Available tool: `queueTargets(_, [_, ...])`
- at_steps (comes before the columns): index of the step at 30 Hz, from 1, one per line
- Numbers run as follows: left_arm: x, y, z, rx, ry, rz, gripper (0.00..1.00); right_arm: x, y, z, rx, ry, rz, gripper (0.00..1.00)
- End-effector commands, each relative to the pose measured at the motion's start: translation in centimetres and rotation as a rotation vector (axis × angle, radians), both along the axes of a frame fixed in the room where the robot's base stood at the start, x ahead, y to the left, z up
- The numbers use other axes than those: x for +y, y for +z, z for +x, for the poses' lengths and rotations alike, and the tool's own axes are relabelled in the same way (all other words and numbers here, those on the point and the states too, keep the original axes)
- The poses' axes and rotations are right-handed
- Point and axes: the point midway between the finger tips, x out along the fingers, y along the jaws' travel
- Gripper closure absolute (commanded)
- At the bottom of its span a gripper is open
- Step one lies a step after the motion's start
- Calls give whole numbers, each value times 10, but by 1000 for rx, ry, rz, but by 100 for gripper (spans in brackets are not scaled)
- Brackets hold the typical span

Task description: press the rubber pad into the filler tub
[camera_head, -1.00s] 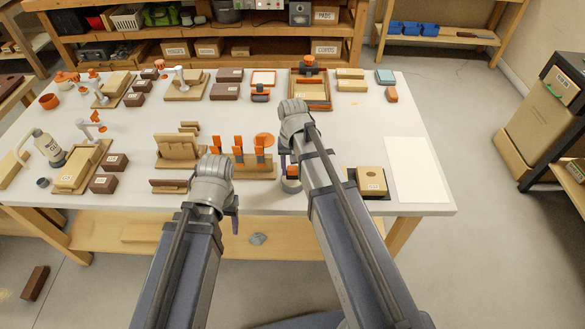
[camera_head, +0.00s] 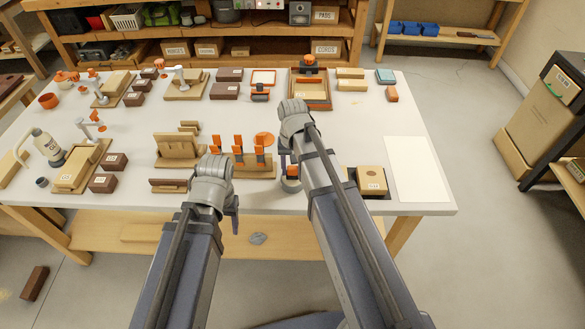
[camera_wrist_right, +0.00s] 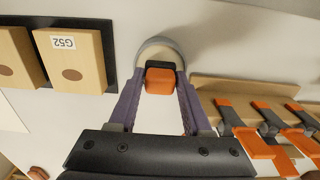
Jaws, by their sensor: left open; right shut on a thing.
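My right gripper (camera_wrist_right: 160,84) is shut on the orange block-shaped handle (camera_wrist_right: 160,80) of what I take to be the rubber pad. The handle stands upright over a round grey tub (camera_wrist_right: 160,48), which I take to be the filler tub. In the head view the orange handle (camera_head: 293,171) shows just above the tub (camera_head: 291,186) near the table's front edge. The pad's underside is hidden, so I cannot tell how deep it sits. My left gripper (camera_head: 230,208) is open and empty at the front edge, left of the tub; its fingers are mostly hidden behind the wrist.
A rack with several orange-handled tools (camera_head: 240,168) stands left of the tub. A labelled wooden block (camera_head: 371,180) on a dark base lies to its right, then a white sheet (camera_head: 415,168). The table centre is fairly clear. Blocks and trays fill the back.

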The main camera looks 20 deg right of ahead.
Motion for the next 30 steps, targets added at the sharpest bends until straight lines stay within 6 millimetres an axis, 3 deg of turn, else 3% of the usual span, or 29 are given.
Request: queueTargets(30, [0, -9, 0, 0, 0, 0, 40, 0, -9, 0, 0, 0, 0, 96])
